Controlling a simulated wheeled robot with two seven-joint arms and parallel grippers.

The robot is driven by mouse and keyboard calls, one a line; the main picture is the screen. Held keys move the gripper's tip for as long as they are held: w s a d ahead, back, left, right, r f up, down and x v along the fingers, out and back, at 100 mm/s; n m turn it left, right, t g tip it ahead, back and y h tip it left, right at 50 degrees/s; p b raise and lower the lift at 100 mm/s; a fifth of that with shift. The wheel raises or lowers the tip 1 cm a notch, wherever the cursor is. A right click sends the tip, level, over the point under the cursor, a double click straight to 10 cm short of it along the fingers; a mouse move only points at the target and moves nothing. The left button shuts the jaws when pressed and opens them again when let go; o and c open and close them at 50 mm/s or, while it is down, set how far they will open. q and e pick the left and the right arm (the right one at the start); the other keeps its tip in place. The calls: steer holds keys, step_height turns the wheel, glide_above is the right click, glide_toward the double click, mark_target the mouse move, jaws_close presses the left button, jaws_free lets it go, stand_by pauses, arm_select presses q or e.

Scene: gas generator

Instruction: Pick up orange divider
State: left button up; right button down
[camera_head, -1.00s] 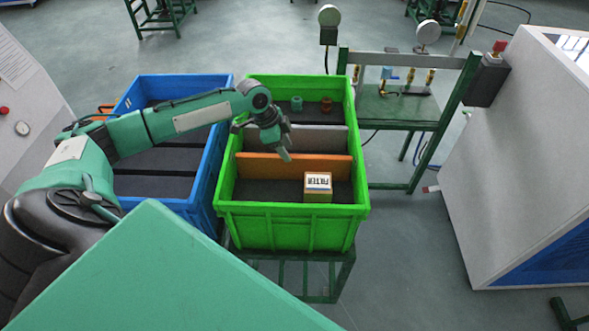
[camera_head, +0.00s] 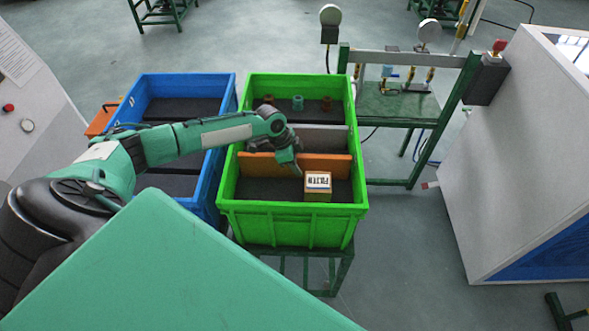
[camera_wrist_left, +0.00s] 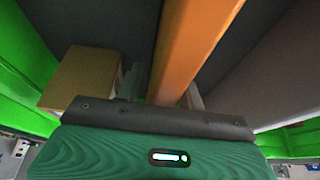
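The orange divider (camera_head: 325,166) stands upright across the green crate (camera_head: 290,211), behind the front compartment. It runs away as an orange bar in the left wrist view (camera_wrist_left: 190,45). My left gripper (camera_head: 291,160) points down at the divider's middle in the head view. In the left wrist view its fingers (camera_wrist_left: 168,90) lie on either side of the divider, close to its faces. Whether they press on it cannot be told. The divider still sits down in the crate. My right gripper is not in view.
A box labelled FILTER (camera_head: 318,186) is in the front compartment, near the left gripper. A grey divider (camera_head: 325,138) stands behind the orange one. Small parts (camera_head: 298,103) lie in the rear compartment. A blue crate (camera_head: 205,205) stands left, a green workbench (camera_head: 400,112) right.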

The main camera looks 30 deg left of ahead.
arm_select(q)
jaws_close()
